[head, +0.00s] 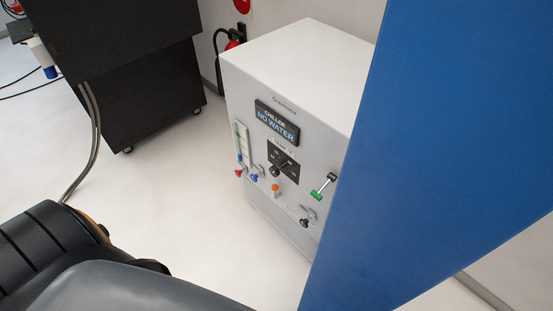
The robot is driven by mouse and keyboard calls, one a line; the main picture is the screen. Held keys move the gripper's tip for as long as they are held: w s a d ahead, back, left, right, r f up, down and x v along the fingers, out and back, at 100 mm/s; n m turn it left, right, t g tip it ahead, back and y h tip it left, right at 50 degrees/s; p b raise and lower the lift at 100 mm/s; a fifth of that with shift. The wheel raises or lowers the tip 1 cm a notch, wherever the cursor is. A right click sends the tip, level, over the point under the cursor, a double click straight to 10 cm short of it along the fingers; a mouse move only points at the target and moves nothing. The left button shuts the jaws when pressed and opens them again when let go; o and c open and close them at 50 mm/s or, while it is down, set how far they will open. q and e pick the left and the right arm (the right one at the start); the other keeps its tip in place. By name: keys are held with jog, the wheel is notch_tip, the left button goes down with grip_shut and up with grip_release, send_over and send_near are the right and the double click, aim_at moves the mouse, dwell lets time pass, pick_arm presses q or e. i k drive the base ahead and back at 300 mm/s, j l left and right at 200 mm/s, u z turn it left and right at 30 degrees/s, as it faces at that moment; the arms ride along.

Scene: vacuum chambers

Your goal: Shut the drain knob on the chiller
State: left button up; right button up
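The chiller (295,60) is a white box standing on the floor at the centre. Its front display (277,121) reads "CHILLER NO WATER". Below it are a black dial (277,170), a red knob (238,172), a blue knob (254,178), an orange-topped fitting (275,189), a green-ended lever (322,188) and a small dark knob (304,222) low on the right. No drain label is readable, so I cannot tell which one is the drain knob. Neither gripper is in view, and nothing touches the chiller's front.
A large blue surface (450,130) hides the right side and part of the chiller. A black cabinet on casters (140,105) stands at the back left, with hoses (95,140) running down from it. Pale floor (185,190) lies clear between.

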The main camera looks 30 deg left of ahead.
aim_at(237, 173)
jog(key=i+j+z, duration=0.1)
jog(key=j+z, duration=0.2)
jog(key=j, duration=0.35)
jog(key=j+z, duration=0.3)
jog(key=j, duration=0.4)
jog(key=j+z, duration=0.3)
jog(key=j, duration=0.4)
jog(key=k+j+z, duration=0.15)
jog(key=j+z, duration=0.15)
jog(key=j, duration=0.35)
